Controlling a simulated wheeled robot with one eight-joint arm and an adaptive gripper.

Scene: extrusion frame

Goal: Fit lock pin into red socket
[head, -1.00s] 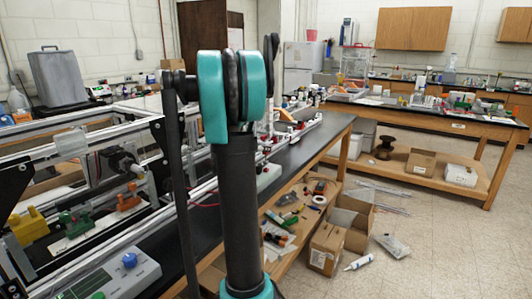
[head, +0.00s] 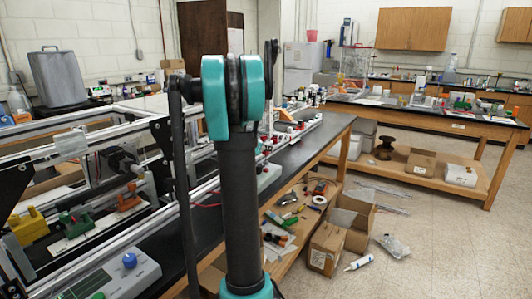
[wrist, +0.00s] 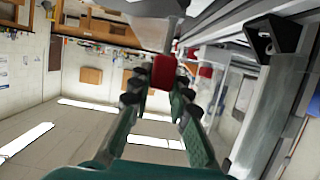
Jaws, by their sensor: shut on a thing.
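In the wrist view my gripper (wrist: 161,84) has its two green fingers with dark tips closing on a small red piece (wrist: 165,70), apparently the lock pin. The piece sits between the fingertips; its far end is hard to make out. A second red part (wrist: 205,72) shows just right of the fingertips, beside a metal rail; I cannot tell whether it is the red socket. A pale grey body (wrist: 155,18) lies just beyond the held piece. In the head view my arm stands in front, and neither the gripper nor the held piece can be made out.
An extrusion frame (head: 90,128) stands on the black bench at left. Yellow (head: 29,226), green (head: 75,222) and orange (head: 128,200) clamps sit inside it. A grey control box with a blue knob (head: 129,261) lies in front. Cardboard boxes (head: 327,248) stand on the floor at right.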

